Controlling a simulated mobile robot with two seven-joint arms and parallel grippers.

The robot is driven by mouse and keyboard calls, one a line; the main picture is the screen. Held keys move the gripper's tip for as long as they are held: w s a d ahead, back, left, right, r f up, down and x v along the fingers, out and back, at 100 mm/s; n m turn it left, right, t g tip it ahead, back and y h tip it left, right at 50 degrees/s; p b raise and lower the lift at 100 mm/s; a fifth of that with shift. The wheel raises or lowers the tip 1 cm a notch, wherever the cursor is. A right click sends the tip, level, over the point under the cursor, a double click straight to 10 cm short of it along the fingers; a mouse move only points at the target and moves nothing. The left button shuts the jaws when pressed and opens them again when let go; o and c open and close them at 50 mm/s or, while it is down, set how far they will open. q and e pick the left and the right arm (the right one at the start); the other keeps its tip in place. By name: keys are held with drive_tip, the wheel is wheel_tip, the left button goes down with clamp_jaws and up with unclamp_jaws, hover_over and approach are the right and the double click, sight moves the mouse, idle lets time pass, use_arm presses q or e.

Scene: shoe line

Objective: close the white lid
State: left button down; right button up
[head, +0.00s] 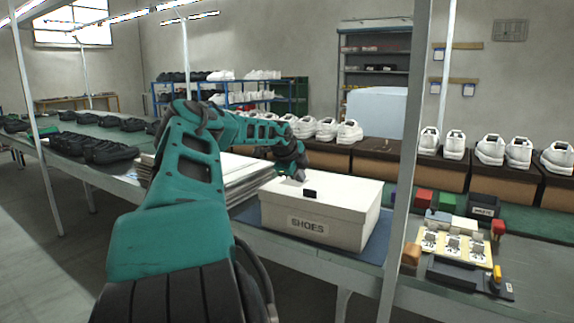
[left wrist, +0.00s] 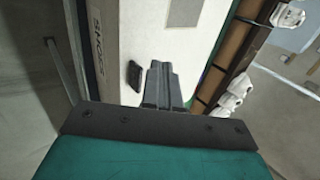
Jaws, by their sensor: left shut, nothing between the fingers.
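The white lid (head: 345,189) lies level over the white shoe box (head: 350,230), which has a "SHOES" label on its front. I see no gap between lid and box. A small black tab (head: 309,194) sits at the lid's front edge; it also shows in the left wrist view (left wrist: 133,76). My left gripper (head: 300,177) is at the lid's left part, behind the tab. In the left wrist view its fingers (left wrist: 160,72) are shut and empty over the lid's white top. I cannot tell whether they touch it. My right gripper is not in view.
The box stands on a blue mat (head: 376,249) on the long table. A stack of flat sheets (head: 246,178) is left of it. A metal post (head: 404,160) rises at its right, before a tray of small parts (head: 455,243). White shoes (head: 490,150) line the back.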

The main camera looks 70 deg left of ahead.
use_arm(q)
drive_tip(key=shift+s+r, duration=0.15)
drive_tip(key=shift+s, duration=0.15)
drive_tip(key=s+d+r, duration=0.2)
drive_tip(key=s+d, duration=0.3)
drive_tip(key=s, duration=0.1)
drive_tip(key=shift+s+d+r, duration=0.15)
drive_tip(key=shift+d+r, duration=0.05)
drive_tip(key=shift+r, duration=0.15)
